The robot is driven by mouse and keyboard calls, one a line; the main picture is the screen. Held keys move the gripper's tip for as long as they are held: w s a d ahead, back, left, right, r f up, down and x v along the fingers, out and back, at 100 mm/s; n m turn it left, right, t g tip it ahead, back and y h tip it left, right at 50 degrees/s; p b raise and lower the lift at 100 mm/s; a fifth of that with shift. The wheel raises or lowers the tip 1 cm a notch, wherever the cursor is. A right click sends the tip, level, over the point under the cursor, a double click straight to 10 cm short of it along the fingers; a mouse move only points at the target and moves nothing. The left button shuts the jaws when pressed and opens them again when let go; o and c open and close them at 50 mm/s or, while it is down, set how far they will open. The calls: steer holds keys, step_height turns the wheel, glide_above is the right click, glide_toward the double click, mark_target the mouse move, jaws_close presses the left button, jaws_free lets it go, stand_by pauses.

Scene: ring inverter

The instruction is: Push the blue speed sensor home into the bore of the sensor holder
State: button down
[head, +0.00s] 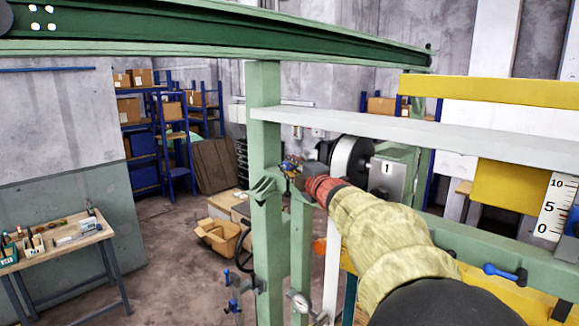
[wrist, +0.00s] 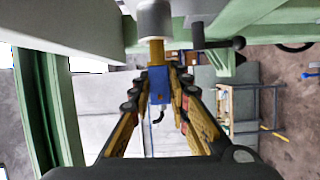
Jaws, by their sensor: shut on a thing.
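The blue speed sensor (wrist: 158,84) is between the fingertips of my gripper (wrist: 157,92) in the wrist view, and the gripper is shut on it. Its brass-coloured barrel (wrist: 157,52) points up the picture to a grey cylindrical part (wrist: 155,19), which looks like the sensor holder. The barrel's end meets the underside of that part or is inside it; how deep cannot be told. In the head view my gripper (head: 290,166) is small beside the green post, and the sensor cannot be made out clearly.
A green post (head: 265,150) stands left of my gripper, with a pale horizontal beam (head: 400,126) above my arm. A dark bar with a knob (wrist: 238,43) is right of the holder in the wrist view.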

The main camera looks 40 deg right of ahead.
steer(key=shift+d+p, duration=0.35)
steer(key=shift+d, duration=0.8)
steer(key=shift+r, duration=0.1)
steer(key=c, duration=2)
jaws_free()
steer(key=o, duration=0.4)
steer(key=shift+w+d, duration=0.1)
steer(key=shift+d, duration=0.1)
steer(key=shift+a, duration=0.1)
steer(key=v, duration=1.2)
